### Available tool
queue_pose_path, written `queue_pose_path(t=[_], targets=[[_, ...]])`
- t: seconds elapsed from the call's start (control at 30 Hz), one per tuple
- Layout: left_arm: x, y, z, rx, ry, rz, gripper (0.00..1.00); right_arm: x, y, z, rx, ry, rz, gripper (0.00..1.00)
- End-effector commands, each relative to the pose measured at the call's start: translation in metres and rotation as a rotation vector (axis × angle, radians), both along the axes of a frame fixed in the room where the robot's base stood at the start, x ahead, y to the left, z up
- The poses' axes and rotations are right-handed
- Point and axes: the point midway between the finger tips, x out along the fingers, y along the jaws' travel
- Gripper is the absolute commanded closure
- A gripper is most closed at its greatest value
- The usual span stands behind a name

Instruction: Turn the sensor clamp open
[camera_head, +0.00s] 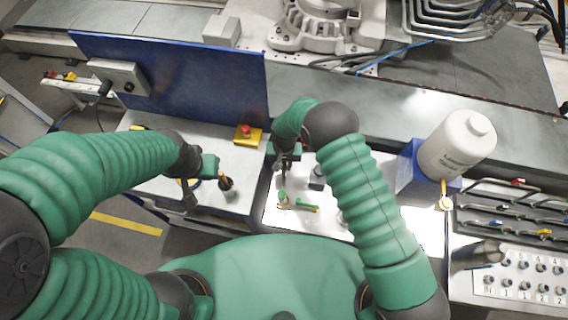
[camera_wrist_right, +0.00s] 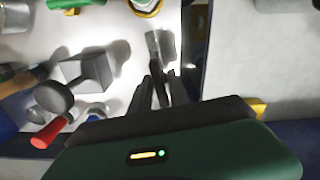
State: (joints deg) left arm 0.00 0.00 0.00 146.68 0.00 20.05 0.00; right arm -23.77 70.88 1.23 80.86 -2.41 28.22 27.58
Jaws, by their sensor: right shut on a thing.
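My right gripper (camera_head: 285,168) points down over the white work surface. In the right wrist view its dark fingers (camera_wrist_right: 158,92) are closed around a slim grey metal lever (camera_wrist_right: 153,46), whose upper end shows beyond the fingertips. I take this lever to be part of the sensor clamp; its lower part is hidden by the fingers. A grey block with a round dark knob (camera_wrist_right: 84,72) stands left of the fingers, apart from them. My left gripper (camera_head: 188,198) hangs over the left table, left of a brown and black upright object (camera_head: 225,182); its finger gap is unclear.
A red-handled tool (camera_wrist_right: 50,131) lies left of the right gripper. A yellow box with a red button (camera_head: 247,136) stands on the left table, before a blue panel (camera_head: 175,80). A white bottle (camera_head: 457,146) and a tool rack (camera_head: 510,210) are at the right.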

Motion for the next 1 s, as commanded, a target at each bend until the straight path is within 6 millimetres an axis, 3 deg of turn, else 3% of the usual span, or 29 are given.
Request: queue_pose_path(t=[0.57, 1.0], targets=[[0.0, 0.0, -0.012, 0.0, 0.0, 0.0, 1.0, 0.001, 0.001, -0.001, 0.0, -0.002, 0.08, 1.0], [0.0, 0.0, -0.049, 0.0, 0.0, 0.0, 1.0, 0.001, 0.001, -0.003, 0.002, -0.003, 0.438, 1.0]])
